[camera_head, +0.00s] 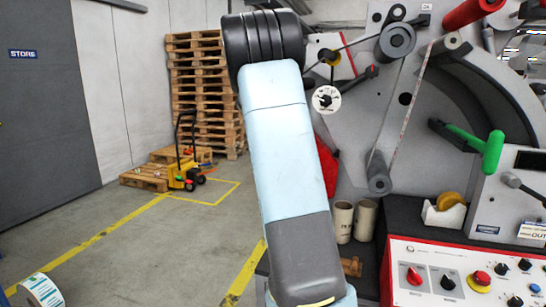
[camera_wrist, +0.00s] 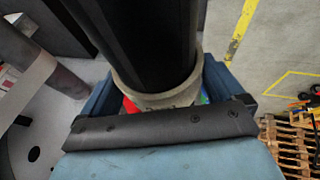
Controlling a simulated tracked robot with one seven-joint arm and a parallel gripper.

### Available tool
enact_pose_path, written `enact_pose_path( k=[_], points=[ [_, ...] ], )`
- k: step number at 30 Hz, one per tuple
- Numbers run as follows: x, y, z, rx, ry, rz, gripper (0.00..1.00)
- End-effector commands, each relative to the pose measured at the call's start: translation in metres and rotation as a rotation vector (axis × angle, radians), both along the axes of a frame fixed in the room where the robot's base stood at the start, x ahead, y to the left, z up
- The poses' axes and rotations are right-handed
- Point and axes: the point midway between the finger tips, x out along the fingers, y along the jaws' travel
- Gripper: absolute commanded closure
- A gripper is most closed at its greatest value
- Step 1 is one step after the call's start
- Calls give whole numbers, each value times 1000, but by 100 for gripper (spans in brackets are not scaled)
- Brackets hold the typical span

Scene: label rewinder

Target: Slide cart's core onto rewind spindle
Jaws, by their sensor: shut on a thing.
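In the wrist view my gripper (camera_wrist: 158,88) has its blue fingers on either side of a core (camera_wrist: 160,101) and is shut on it. The core shows as a beige rim between the fingers. A large dark round shape (camera_wrist: 140,35) fills the view above that rim. I cannot tell whether it is the core's hollow inside or a shaft in it. In the head view my arm hides the gripper and the held core. I cannot tell which part of the machine is the rewind spindle; my arm may cover it.
Grey rollers (camera_head: 378,172) stick out of the machine's face at right. Two beige tubes (camera_head: 343,221) stand near a red-and-white control panel (camera_head: 440,272). A green handle (camera_head: 490,150) juts out. A label roll (camera_head: 42,291) shows at lower left. The floor (camera_head: 150,255) there is mostly clear.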

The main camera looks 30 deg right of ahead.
Motion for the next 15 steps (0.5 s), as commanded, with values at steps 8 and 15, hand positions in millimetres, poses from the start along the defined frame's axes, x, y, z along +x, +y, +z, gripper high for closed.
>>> enact_pose_path(
  k=[8,15],
  points=[
    [8,-11,0,1,-1,-1,35],
    [15,-20,0,0,-1,-2,35]
  ],
)
